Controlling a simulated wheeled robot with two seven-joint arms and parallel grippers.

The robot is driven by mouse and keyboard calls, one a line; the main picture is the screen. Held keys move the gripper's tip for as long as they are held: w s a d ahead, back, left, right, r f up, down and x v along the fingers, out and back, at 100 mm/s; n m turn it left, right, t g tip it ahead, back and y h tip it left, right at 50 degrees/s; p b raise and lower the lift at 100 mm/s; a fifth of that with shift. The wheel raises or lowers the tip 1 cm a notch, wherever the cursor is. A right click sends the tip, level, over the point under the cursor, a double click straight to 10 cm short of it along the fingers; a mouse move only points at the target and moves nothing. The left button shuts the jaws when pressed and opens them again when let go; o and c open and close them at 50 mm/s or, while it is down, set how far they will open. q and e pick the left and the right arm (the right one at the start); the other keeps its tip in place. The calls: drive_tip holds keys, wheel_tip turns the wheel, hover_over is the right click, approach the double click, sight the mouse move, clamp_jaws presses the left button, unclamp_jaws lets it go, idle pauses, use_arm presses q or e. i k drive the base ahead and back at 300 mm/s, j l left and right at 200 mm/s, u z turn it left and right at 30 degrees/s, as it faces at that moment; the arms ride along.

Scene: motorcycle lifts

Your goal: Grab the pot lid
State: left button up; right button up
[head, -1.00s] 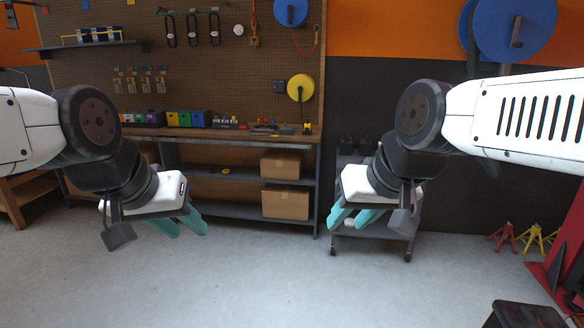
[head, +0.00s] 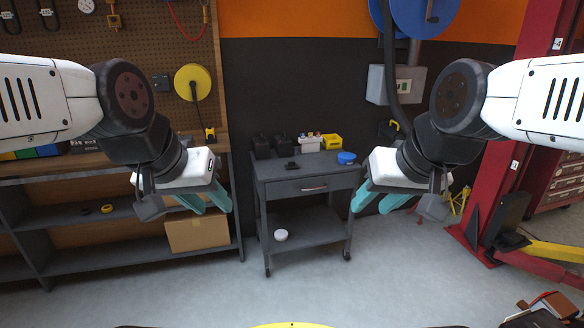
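I cannot make out a pot lid for certain. A small white round object (head: 281,235) lies on the lower shelf of the grey cart (head: 305,187); it is too small to tell what it is. A blue round, bowl-like item (head: 346,158) sits on the cart's top at the right. My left gripper (head: 207,204) is open and empty, in the air left of the cart. My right gripper (head: 377,204) is open and empty, in the air by the cart's right side. Neither gripper appears to touch anything.
A workbench (head: 110,170) with a cardboard box (head: 196,233) on its shelf stands at left. Dark items and a yellow bin (head: 331,142) are on the cart top. A red lift post (head: 515,135) stands at right. The floor before the cart is clear.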

sight(291, 165)
drive_tip(key=i+j, duration=0.15)
drive_tip(key=i, duration=0.3)
drive_tip(key=i+j+z, duration=0.1)
drive_tip(key=i, duration=0.35)
drive_tip(key=i+j, duration=0.25)
drive_tip(key=i, duration=0.2)
drive_tip(key=i+j, duration=0.2)
drive_tip(key=i, duration=0.25)
drive_tip(key=i+j+z, duration=0.1)
drive_tip(key=i, duration=0.35)
drive_tip(key=i+j, duration=0.3)
drive_tip(key=i, duration=0.15)
